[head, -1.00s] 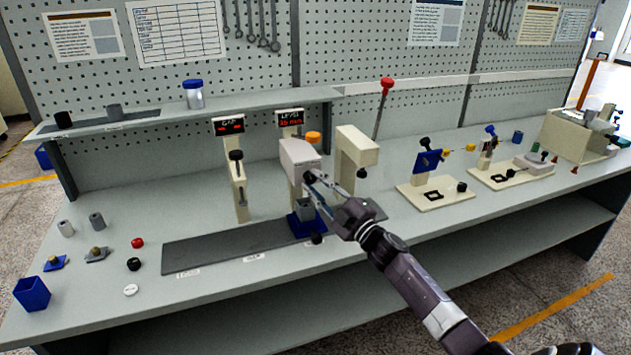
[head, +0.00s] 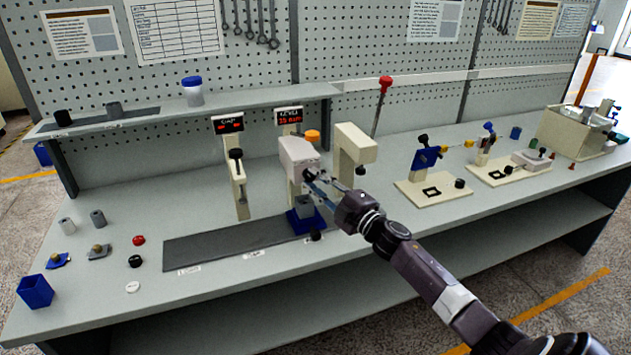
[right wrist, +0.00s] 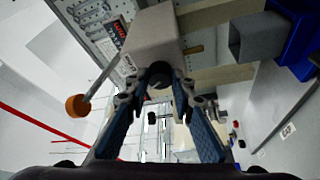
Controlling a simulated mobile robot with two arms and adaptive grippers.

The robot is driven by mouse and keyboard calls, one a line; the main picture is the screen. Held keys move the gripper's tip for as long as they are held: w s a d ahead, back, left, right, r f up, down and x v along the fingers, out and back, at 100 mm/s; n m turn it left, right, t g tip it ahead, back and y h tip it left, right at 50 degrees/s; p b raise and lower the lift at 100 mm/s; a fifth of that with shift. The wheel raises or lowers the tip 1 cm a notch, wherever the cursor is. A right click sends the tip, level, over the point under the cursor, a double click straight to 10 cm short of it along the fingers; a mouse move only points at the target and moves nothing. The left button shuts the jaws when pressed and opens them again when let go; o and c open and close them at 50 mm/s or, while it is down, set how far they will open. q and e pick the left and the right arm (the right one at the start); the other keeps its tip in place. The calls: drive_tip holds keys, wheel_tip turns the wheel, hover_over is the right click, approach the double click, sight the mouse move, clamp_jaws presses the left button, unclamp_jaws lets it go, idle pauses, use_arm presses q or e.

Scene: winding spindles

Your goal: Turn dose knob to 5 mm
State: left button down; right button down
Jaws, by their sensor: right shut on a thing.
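The dispenser (head: 298,152) is a cream housing with an orange-topped lever (head: 312,136), standing above a blue base (head: 305,222) that holds a grey cup (head: 304,205). My right gripper (head: 312,180) reaches its front from the right. In the right wrist view, the dark round dose knob (right wrist: 158,82) with a pale mark sits between the blue fingertips of my right gripper (right wrist: 160,85), which is shut on it. The fingers hide the knob in the head view. A red-lit display (head: 289,117) stands behind; its digits are too blurred to read surely. My left gripper is not in view.
A cream gauge post (head: 238,185) stands left of the dispenser and a cream press (head: 355,150) right of it. A dark grey mat (head: 210,245) lies in front. Small parts and a blue bin (head: 35,291) are at the left of the bench.

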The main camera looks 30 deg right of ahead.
drive_tip(key=c, duration=1.7)
unclamp_jaws()
drive_tip(key=shift+o, duration=0.2)
drive_tip(key=shift+s+f, duration=0.1)
drive_tip(key=s+d+f, duration=0.1)
drive_tip(key=s, duration=1)
drive_tip(key=shift+s+d+f, duration=0.25)
drive_tip(key=shift+s, duration=0.05)
